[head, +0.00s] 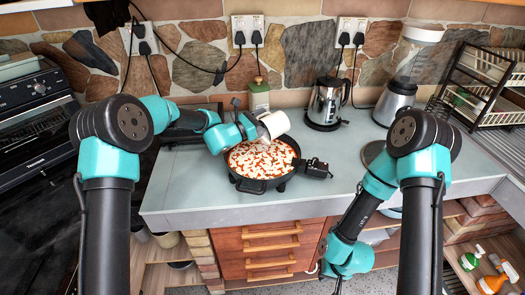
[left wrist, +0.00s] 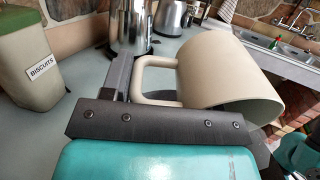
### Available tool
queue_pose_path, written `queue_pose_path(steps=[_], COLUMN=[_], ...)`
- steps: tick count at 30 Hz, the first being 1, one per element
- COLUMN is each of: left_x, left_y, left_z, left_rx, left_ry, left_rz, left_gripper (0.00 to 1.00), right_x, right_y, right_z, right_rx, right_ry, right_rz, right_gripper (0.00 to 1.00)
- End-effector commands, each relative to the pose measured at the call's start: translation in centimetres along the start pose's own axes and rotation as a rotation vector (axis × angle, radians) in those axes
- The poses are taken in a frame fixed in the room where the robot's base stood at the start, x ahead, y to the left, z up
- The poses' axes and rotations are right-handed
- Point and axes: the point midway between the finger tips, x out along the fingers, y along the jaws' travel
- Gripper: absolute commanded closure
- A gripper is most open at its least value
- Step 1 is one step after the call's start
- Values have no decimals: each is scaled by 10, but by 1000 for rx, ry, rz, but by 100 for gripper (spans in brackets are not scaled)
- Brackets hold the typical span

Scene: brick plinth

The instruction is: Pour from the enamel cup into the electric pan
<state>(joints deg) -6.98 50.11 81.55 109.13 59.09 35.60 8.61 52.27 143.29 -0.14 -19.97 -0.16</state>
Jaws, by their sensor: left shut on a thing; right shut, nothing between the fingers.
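The cream enamel cup (head: 275,123) is held over the far edge of the electric pan (head: 262,185). My left gripper (head: 256,124) is shut on it. In the left wrist view the cup (left wrist: 225,75) is tilted well over, its rim towards the lower right and its handle beside my dark finger. Its inside is mostly hidden. The pan is black and round, and red and white bits cover its bottom. No falling stream can be made out. My right gripper (head: 338,284) is shut and empty, low in front of the counter and partly cut off by the frame edge.
A blender (head: 396,100) and dish rack (head: 488,88) are further right. A black control box (head: 317,168) sits at the pan's right side. The counter's left front is clear.

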Motion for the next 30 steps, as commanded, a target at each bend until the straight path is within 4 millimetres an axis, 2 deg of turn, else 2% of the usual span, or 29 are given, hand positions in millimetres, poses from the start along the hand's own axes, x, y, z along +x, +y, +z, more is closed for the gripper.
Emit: queue_pose_path(steps=[30], left_x=[2], left_y=[-2], left_z=[25], left_rx=[1], left_ry=[-112], left_rz=[-5], left_gripper=[81], right_x=[0], right_y=[0], right_z=[0], right_rx=[0], right_ry=[0], right_rz=[0], right_gripper=[100])
